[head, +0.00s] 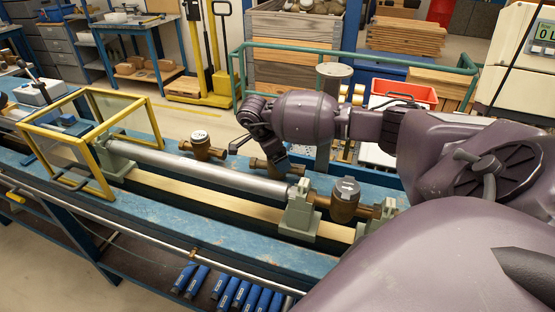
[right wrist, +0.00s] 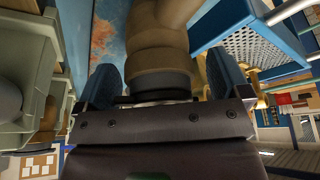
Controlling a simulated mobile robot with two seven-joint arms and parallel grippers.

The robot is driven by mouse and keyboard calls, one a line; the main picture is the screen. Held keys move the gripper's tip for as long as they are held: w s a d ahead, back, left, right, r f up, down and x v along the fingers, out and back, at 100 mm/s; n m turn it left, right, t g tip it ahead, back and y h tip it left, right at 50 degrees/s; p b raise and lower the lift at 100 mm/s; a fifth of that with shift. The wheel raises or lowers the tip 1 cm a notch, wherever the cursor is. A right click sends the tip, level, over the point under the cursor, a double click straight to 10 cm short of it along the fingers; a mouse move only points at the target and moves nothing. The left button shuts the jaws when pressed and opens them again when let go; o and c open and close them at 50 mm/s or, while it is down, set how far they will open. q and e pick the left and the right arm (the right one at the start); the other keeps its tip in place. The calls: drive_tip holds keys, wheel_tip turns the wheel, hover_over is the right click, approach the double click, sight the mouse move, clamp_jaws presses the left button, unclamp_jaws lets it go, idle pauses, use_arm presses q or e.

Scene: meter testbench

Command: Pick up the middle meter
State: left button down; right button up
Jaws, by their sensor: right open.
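The middle meter (head: 295,169) is a brown, brass-like body with pipe ends, lying on the blue bench behind the long silver pipe. My right gripper (head: 275,158) reaches down over it and hides most of its body. In the right wrist view the meter (right wrist: 160,48) stands between the two blue fingers of the right gripper (right wrist: 165,85), one on each side. The jaws are open; contact cannot be made out. Another meter (head: 201,146) with a white face lies to its left. A third meter (head: 345,200) sits at the right, in line with the clamps. My left gripper is not in view.
The silver pipe (head: 215,172) and a grey-green clamp (head: 299,212) stand in front of the middle meter. A yellow-framed guard (head: 85,140) is at the left. A red bin (head: 405,92) and green rail (head: 350,52) are behind. Bench surface between the left and middle meters is clear.

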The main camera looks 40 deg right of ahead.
drive_tip(key=shift+f, duration=0.1)
drive_tip(key=c, duration=1.2)
drive_tip(key=shift+c, duration=0.8)
